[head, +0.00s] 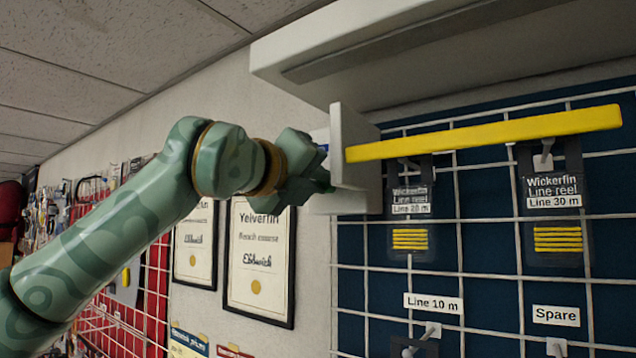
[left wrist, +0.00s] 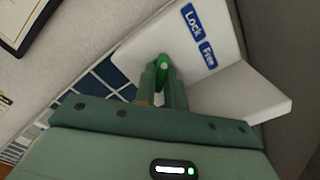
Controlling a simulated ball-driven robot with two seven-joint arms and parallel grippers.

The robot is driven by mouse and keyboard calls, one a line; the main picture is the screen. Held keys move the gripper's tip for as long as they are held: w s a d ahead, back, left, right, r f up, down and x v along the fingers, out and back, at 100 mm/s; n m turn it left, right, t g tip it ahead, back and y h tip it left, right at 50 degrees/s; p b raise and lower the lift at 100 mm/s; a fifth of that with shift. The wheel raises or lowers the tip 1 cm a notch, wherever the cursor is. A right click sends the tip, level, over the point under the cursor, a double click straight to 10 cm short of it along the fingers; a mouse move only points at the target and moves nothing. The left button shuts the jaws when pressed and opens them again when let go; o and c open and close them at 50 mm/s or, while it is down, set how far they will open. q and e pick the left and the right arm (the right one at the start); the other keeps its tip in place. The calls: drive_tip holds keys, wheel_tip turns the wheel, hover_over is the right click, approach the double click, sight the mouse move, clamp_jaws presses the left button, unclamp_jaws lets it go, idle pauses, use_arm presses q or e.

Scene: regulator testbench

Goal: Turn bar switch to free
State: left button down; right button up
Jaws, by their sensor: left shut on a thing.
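My left gripper (head: 322,178) is at the left side of a white bracket-like housing (head: 352,145) under the shelf. In the left wrist view its fingers (left wrist: 163,86) are shut on a small green bar switch (left wrist: 163,62) on the white panel (left wrist: 145,45). A blue "Lock" label (left wrist: 192,22) and a blue "Free" label (left wrist: 208,54) sit on the panel to the right of the switch. The fingers cover part of the switch, so its exact angle is hard to tell. In the head view the switch is hidden. My right gripper is out of view.
A yellow bar (head: 485,133) runs right from the housing, below a white overhead shelf (head: 420,50). Behind it a wire grid holds hooked line reels (head: 410,205) and labels. Framed certificates (head: 260,258) hang on the wall below my left arm.

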use_arm(q)
drive_tip(key=m+b, duration=0.2)
drive_tip(key=m, duration=0.1)
drive_tip(key=m+b, duration=0.1)
drive_tip(key=m, duration=0.6)
drive_tip(key=m+b, duration=0.1)
drive_tip(key=m, duration=0.6)
drive_tip(key=shift+w+a+r, duration=0.1)
drive_tip(key=shift+a, duration=0.05)
drive_tip(key=shift+m, duration=0.3)
idle(0.3)
drive_tip(key=c, duration=1.5)
unclamp_jaws()
drive_tip(key=shift+o, duration=0.2)
